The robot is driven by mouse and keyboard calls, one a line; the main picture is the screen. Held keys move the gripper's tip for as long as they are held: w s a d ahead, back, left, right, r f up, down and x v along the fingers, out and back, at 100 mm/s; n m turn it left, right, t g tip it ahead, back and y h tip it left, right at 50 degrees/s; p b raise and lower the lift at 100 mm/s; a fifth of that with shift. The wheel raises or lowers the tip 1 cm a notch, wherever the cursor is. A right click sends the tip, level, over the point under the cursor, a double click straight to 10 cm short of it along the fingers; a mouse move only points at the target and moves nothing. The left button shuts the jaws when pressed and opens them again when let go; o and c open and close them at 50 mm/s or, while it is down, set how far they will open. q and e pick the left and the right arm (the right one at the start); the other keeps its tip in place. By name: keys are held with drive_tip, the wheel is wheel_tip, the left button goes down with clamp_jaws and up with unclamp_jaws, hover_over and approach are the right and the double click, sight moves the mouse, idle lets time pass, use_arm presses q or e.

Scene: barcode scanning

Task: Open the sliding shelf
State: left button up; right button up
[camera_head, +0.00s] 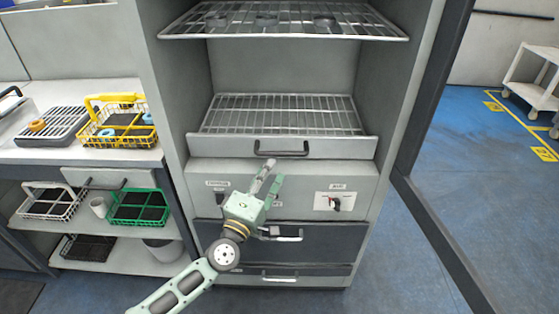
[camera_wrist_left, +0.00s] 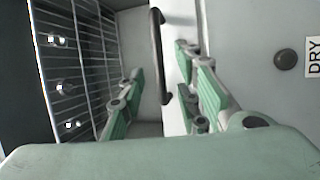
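The sliding shelf (camera_head: 330,148) is a wire rack with a pale front panel, in the middle of the cabinet. A black bar handle (camera_head: 282,153) is on that panel; it also shows in the left wrist view (camera_wrist_left: 157,55). My left gripper (camera_head: 268,178) is just below and in front of the handle in the head view. In the left wrist view my left gripper (camera_wrist_left: 160,72) is open, its green fingers on either side of the handle's line. I see no finger closed on the handle. My right gripper is not in view.
An upper wire rack (camera_head: 285,22) holds round items. Below the shelf are a control panel (camera_head: 334,201) with a knob and dark drawers (camera_head: 320,245). The dark-framed door (camera_head: 432,90) stands open at right. A counter (camera_head: 90,152) with baskets stands at left.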

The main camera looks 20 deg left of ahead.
sight(281, 154)
use_arm(q)
drive_tip(key=x, duration=0.7)
drive_tip(key=shift+w+d+r, duration=0.1)
drive_tip(key=shift+w+d, duration=0.05)
drive_tip(key=shift+d, duration=0.1)
drive_tip(key=shift+w, duration=0.1)
drive_tip(key=c, duration=0.3)
clamp_jaws()
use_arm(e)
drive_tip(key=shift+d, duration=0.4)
